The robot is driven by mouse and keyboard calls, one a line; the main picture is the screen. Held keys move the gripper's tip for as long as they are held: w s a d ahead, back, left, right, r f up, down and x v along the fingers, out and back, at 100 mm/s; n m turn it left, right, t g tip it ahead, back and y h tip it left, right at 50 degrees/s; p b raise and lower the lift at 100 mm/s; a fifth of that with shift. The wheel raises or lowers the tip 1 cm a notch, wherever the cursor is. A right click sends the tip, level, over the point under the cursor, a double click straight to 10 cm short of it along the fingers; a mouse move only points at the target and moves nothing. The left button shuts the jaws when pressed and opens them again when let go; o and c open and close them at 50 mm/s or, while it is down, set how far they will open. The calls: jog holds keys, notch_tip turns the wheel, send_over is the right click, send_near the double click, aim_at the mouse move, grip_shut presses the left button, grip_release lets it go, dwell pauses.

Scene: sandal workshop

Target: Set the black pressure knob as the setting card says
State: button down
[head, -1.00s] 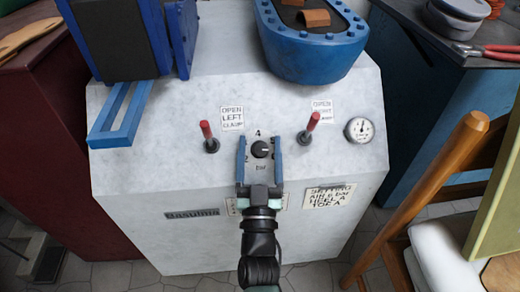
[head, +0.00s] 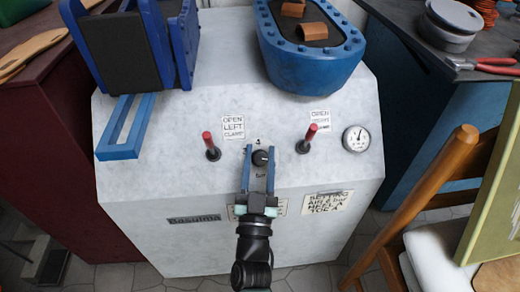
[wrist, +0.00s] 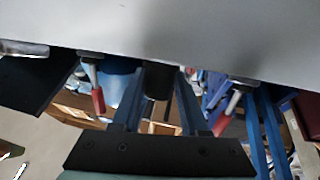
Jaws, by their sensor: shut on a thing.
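The black pressure knob (head: 260,157) sits on the sloping grey machine panel, with small scale marks around it, a 4 above it. My gripper (head: 260,149) is shut on the knob, one blue finger on each side. In the wrist view the knob (wrist: 158,82) is a dark cylinder between the fingers (wrist: 156,100). The knob's pointer is too small to read surely. The setting card (head: 327,202) is on the front face, right of my gripper. It seems to read setting, air 6 bar, heel A, toe A, though the print is blurred.
Red-handled levers stand left (head: 209,146) and right (head: 307,138) of the knob, under open-clamp labels. A pressure gauge (head: 356,139) is at the right. Blue clamp parts (head: 130,45) and a blue tub (head: 312,60) rise behind. A wooden chair (head: 425,195) stands at the right.

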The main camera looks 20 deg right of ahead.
jog(key=m+g+h+p, duration=0.1)
jog(key=p, duration=0.1)
jog(key=r+m+h+p, duration=0.1)
jog(key=shift+w+a+m+g+h+p, duration=0.1)
jog(key=shift+w+m+g+h+p, duration=0.05)
jog(key=shift+m+g+h+p, duration=0.2)
jog(key=m+g+h, duration=0.1)
jog(key=m+g+h+p, duration=0.1)
jog(key=m, duration=0.1)
jog(key=shift+f+g, duration=0.2)
jog(key=shift+g, duration=0.05)
jog(key=shift+f+m+g+p, duration=0.2)
jog(key=shift+m+g+p, duration=0.05)
jog(key=shift+g+p, duration=0.05)
jog(key=shift+c, duration=2.2)
grip_release()
jog(key=shift+s+f, duration=0.1)
jog(key=shift+s, duration=0.1)
jog(key=p+v, duration=0.2)
jog(key=v, duration=1)
jog(key=shift+s+a+f, duration=0.2)
jog(key=shift+a+f, duration=0.05)
